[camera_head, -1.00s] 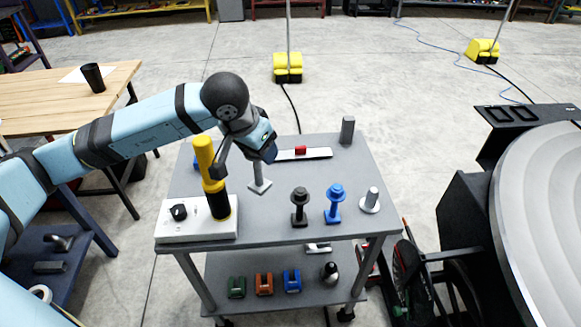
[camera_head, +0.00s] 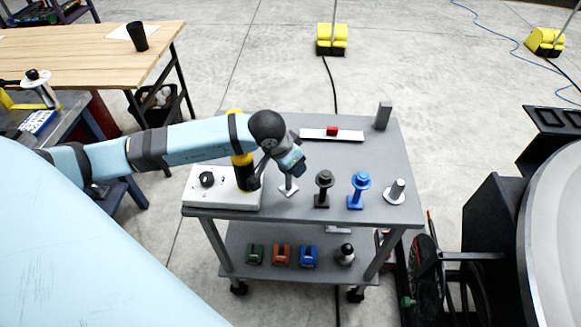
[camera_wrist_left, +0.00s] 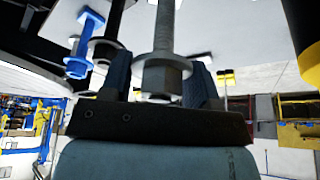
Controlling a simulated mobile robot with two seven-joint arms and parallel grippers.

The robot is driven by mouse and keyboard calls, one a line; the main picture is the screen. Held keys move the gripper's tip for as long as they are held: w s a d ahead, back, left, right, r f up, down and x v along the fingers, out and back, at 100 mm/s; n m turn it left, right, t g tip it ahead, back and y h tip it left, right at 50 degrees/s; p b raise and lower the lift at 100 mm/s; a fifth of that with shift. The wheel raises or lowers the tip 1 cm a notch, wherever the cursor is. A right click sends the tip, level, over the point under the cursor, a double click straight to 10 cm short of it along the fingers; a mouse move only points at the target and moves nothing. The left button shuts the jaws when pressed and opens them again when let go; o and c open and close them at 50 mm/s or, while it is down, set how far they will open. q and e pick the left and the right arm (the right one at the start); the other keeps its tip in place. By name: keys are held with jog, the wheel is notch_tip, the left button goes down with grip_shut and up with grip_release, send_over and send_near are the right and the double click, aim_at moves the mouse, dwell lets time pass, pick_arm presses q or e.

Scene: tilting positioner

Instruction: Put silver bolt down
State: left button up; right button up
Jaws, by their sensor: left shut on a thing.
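The silver bolt (camera_head: 289,184) is upright with a square foot, over the left-middle of the grey cart top (camera_head: 370,150). My left gripper (camera_head: 290,166) is shut on its upper end from above. In the left wrist view, the silver bolt (camera_wrist_left: 164,35) with its round flange is between my two fingers (camera_wrist_left: 160,85). I cannot tell whether its foot touches the cart top. A black bolt (camera_head: 323,188) and a blue bolt (camera_head: 360,190) stand to its right. My right gripper is not in view.
A yellow and black cylinder (camera_head: 241,165) stands on a white box (camera_head: 222,200) close left. A silver post on a round base (camera_head: 396,192) is at the right. Behind are a white strip with a red block (camera_head: 332,132) and a grey block (camera_head: 383,115).

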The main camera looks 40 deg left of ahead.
pick_arm(q)
notch_tip(320, 180, down, 4)
jog(key=shift+f+p, duration=0.1)
jog(key=shift+p, duration=0.25)
jog(key=shift+f, duration=0.25)
jog(key=shift+f, duration=0.2)
jog(key=o, duration=1.3)
jog(key=shift+r, duration=0.15)
